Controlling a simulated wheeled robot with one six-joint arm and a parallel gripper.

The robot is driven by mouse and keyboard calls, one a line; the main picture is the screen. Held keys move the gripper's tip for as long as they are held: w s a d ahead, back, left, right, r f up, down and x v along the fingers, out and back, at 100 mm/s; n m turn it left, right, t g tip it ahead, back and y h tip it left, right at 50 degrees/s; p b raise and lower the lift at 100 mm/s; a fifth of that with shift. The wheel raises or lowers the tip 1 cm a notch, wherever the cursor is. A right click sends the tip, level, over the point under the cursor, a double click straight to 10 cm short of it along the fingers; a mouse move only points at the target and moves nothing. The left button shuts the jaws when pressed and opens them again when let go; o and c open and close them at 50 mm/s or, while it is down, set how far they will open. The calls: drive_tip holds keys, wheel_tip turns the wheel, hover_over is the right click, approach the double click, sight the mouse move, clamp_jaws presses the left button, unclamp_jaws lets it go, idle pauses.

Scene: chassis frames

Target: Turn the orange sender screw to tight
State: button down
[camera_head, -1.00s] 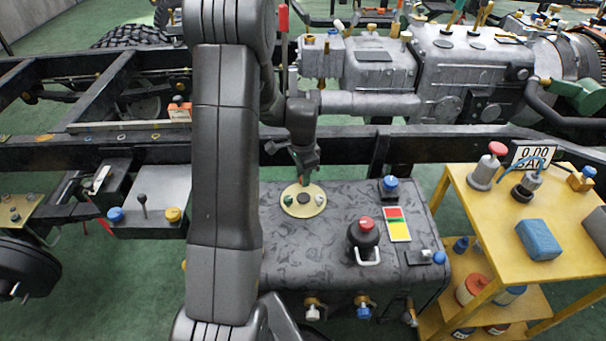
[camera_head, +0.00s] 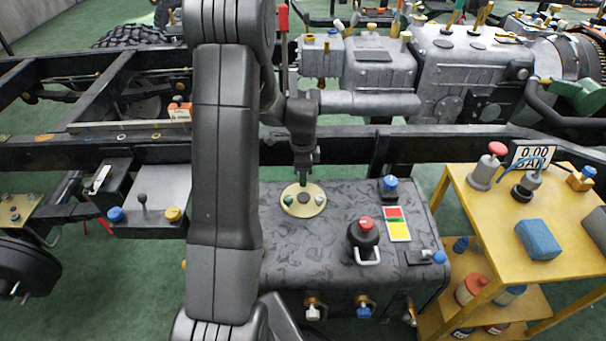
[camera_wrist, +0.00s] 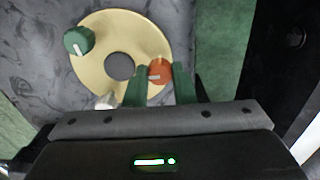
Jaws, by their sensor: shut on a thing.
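The orange sender screw (camera_wrist: 158,72) sits on the right side of a round cream plate (camera_wrist: 93,30) with a dark centre. It has a pale mark on its face. My gripper (camera_wrist: 160,84) is shut on the orange screw, with its green fingers on either side of it. In the head view my gripper (camera_head: 303,178) points down at the far edge of the cream plate (camera_head: 289,205), and the orange screw is hidden behind it.
The plate lies on a dark mottled tank (camera_head: 300,245). A black cap with a red top (camera_head: 366,225), a red-green-yellow label (camera_head: 398,228) and a blue-topped fitting (camera_head: 390,184) stand to its right. A dark frame rail (camera_head: 350,150) runs close behind the gripper. A yellow cart (camera_head: 490,215) stands at right.

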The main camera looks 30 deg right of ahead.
drive_tip(key=c, duration=1.2)
unclamp_jaws()
wheel_tip(320, 180, up, 14)
drive_tip(key=p, duration=0.1)
drive_tip(key=shift+p, duration=0.4)
drive_tip(key=shift+f, duration=0.1)
wheel_tip(320, 180, down, 14)
drive_tip(key=shift+r+b, duration=0.1)
drive_tip(key=shift+b, duration=0.8)
drive_tip(key=shift+r, duration=0.1)
